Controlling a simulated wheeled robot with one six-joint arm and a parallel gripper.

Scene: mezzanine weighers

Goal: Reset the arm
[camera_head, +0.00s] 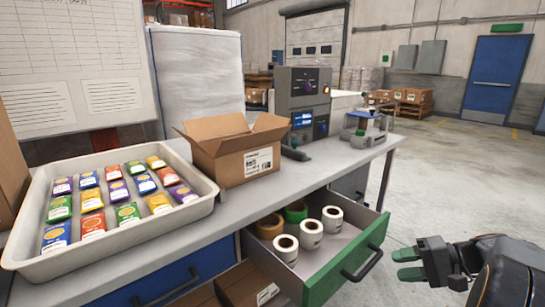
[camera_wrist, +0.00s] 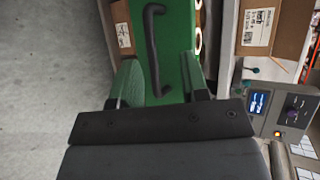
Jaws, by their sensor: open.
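My gripper (camera_head: 408,264) is at the lower right of the head view, with its two green-tipped fingers apart and nothing between them. It is to the right of the open green drawer (camera_head: 347,262) and clear of its dark handle (camera_head: 363,265). In the wrist view my gripper (camera_wrist: 160,80) points at the green drawer front (camera_wrist: 179,30), and the handle (camera_wrist: 153,50) shows beyond the fingers. The gap to the handle is hard to judge there.
White label rolls (camera_head: 311,234) and other rolls lie in the drawer. A grey bench (camera_head: 255,195) carries a tray (camera_head: 105,252) of colourful packets, an open carton (camera_head: 235,160) and a grey machine (camera_head: 303,95). A carton (camera_head: 247,284) sits below the drawer. Open floor (camera_head: 445,190) lies right.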

